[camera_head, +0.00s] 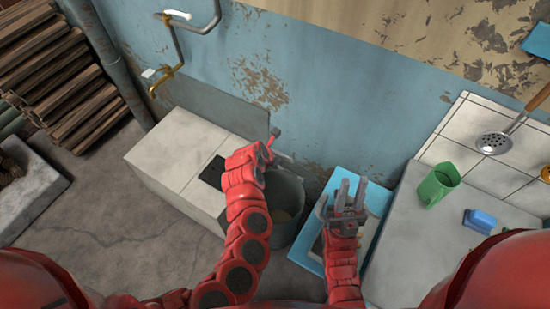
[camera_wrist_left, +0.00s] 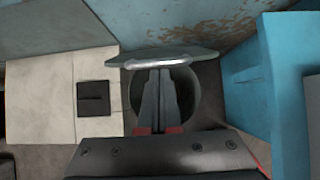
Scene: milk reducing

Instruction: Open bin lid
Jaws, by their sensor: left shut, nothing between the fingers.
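The grey round bin (camera_head: 287,222) stands against the blue wall, between the white counter and a blue stand. It also shows in the left wrist view (camera_wrist_left: 190,95), with its mouth partly uncovered. The lid (camera_wrist_left: 150,58) is seen nearly edge-on there, raised and tilted at the wall side of the bin. My left gripper (camera_wrist_left: 160,74) is shut and empty, its fingertips just under the lid's near edge; I cannot tell if they touch. In the head view the left arm hides part of the bin and lid. My right gripper (camera_head: 353,182) is open and empty over the blue stand.
The blue stand (camera_head: 379,200) is right of the bin, and the white counter (camera_head: 178,150) is left. A green mug (camera_head: 437,185) and a blue object (camera_head: 480,220) sit on the right-hand worktop. A brass tap (camera_head: 168,75) sticks out of the wall. Stacked wood (camera_head: 55,75) is far left.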

